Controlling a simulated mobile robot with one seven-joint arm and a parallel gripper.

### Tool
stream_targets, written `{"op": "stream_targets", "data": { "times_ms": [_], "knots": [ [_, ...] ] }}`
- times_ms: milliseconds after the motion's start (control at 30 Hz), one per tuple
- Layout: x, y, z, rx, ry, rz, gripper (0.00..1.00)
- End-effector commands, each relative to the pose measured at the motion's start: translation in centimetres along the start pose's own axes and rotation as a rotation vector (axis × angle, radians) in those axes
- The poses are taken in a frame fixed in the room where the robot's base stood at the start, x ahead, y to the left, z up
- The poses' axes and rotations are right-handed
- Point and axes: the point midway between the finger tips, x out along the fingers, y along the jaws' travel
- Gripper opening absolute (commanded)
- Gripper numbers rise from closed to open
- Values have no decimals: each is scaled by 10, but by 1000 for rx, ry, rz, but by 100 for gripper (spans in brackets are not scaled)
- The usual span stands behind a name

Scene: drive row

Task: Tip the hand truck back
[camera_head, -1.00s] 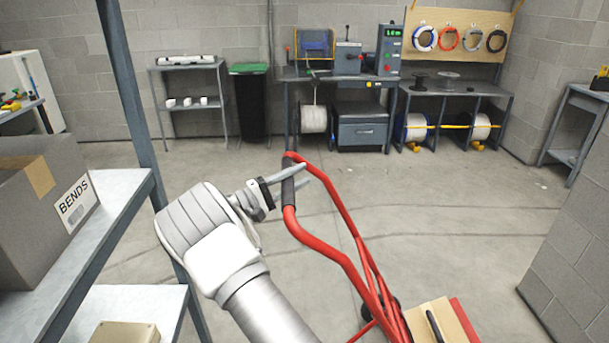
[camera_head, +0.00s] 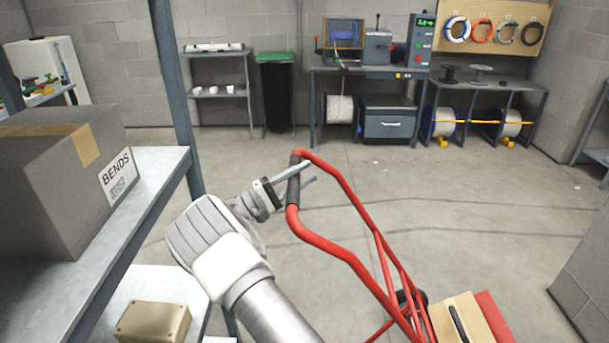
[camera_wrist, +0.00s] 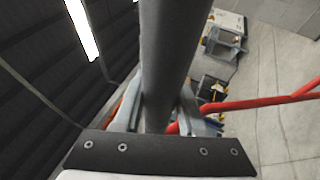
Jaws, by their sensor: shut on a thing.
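The red hand truck (camera_head: 345,255) stands at the centre right of the head view. Its handle loop is toward the upper left and its lower end toward the bottom right. A wooden case (camera_head: 461,318) with a dark handle rests at its lower end. My gripper (camera_head: 302,181) is shut on the black grip (camera_head: 294,180) of the handle, one finger on each side. In the wrist view the dark grip (camera_wrist: 172,60) runs between the fingers, and a red bar (camera_wrist: 265,106) extends right. The truck's foot is cut off by the frame.
A shelf rack (camera_head: 160,185) with a cardboard box (camera_head: 60,180) marked BENDS stands close on the left. A block wall (camera_head: 590,270) is at the right. Workbenches (camera_head: 365,75) line the back wall. The floor (camera_head: 440,190) between is clear.

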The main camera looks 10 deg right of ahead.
Motion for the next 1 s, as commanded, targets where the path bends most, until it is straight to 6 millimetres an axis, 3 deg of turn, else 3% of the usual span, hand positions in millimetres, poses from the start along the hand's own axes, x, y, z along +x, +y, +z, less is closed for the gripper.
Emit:
{"op": "stream_targets", "data": {
  "times_ms": [33, 367, 400, 567, 867, 1000],
  "knots": [
    [-13, -4, -4, -1, 26, -9, 0],
    [-15, -6, -5, -3, 31, -10, 0],
    [-15, -6, -5, -3, 31, -10, 43],
    [-12, -6, -4, -3, 26, -8, 69],
    [-10, -4, -3, -1, 20, -6, 69],
    [-22, -3, -3, -1, 21, -4, 69]
  ]
}}
